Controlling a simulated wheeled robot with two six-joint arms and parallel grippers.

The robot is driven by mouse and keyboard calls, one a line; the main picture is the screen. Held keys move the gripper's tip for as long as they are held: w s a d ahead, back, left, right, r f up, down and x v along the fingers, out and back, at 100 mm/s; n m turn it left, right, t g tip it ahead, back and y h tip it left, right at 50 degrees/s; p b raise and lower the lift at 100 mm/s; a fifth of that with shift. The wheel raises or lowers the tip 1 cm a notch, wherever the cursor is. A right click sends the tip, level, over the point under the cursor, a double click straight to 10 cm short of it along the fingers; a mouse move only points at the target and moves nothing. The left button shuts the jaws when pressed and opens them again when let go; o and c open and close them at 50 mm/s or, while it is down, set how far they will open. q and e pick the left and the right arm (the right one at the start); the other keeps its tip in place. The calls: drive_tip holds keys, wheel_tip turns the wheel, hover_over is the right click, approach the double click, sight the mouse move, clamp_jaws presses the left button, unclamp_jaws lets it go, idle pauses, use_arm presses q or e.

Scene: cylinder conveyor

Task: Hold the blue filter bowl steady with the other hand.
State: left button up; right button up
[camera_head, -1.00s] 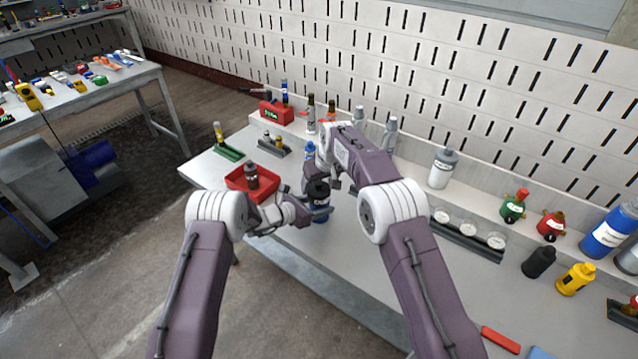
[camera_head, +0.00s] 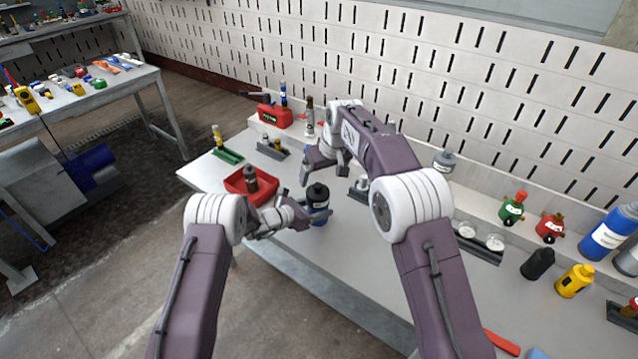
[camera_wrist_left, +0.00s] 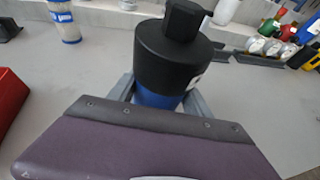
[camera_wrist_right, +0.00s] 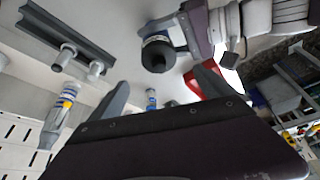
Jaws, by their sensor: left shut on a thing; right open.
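The blue filter bowl (camera_head: 321,216) stands upright near the front edge of the bench, with a black cap (camera_head: 317,193) on top. My left gripper (camera_head: 306,214) is shut around its blue body, below the cap. The left wrist view shows the black cap (camera_wrist_left: 178,60) above a strip of blue (camera_wrist_left: 155,98) between the fingers. My right gripper (camera_head: 319,172) is open and empty, behind and above the cap and apart from it. In the right wrist view the black-topped bowl (camera_wrist_right: 158,53) is beyond the open fingers.
A red tray (camera_head: 232,184) with a dark bottle (camera_head: 250,177) is left of the bowl. A dark rack with clear cups (camera_head: 482,243) is to the right. Bottles and a red box (camera_head: 275,115) line the back.

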drive_tip(key=v, duration=0.4)
use_arm(q)
drive_tip(key=o, duration=1.6)
drive_tip(key=v, duration=1.2)
